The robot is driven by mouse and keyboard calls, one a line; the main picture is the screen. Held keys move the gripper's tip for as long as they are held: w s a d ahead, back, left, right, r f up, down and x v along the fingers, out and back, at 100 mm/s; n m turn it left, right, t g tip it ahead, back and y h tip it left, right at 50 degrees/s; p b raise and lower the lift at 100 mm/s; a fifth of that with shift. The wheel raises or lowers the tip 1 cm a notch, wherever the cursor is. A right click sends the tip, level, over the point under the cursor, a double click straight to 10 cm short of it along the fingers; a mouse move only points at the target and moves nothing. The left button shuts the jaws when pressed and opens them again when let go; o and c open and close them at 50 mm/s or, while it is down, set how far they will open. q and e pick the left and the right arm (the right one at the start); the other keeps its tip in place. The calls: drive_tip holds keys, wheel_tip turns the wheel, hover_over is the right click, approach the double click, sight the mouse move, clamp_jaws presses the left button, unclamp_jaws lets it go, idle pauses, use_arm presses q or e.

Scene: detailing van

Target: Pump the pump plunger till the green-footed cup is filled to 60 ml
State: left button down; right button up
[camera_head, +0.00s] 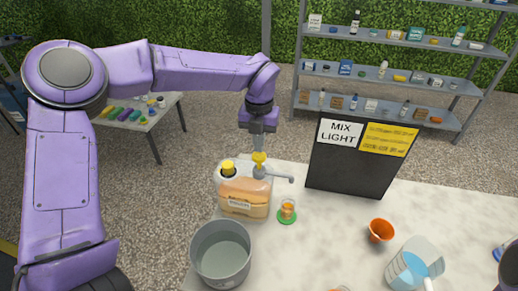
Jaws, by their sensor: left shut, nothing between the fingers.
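A squat bottle (236,202) of amber liquid stands at the table's left back edge. It has a yellow cap (228,168) and a pump with a yellow plunger top (259,158) and a grey spout (281,178) pointing right. The small clear green-footed cup (288,208) stands beside the bottle, below and near the spout's end, with some orange liquid in it; its level marks are too small to read. My left gripper (259,149) is shut and empty, pointing down right over the plunger top, touching or nearly so.
A grey bucket (221,252) stands in front of the bottle. A black "MIX LIGHT" board (345,170) stands behind right. An orange cup (380,230) and a clear jug of blue liquid (413,266) are to the right. The table middle is clear.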

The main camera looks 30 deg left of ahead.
idle(0.3)
use_arm(q)
wheel_tip(320, 180, up, 6)
drive_tip(key=p, duration=0.4)
drive_tip(key=shift+p, duration=0.4)
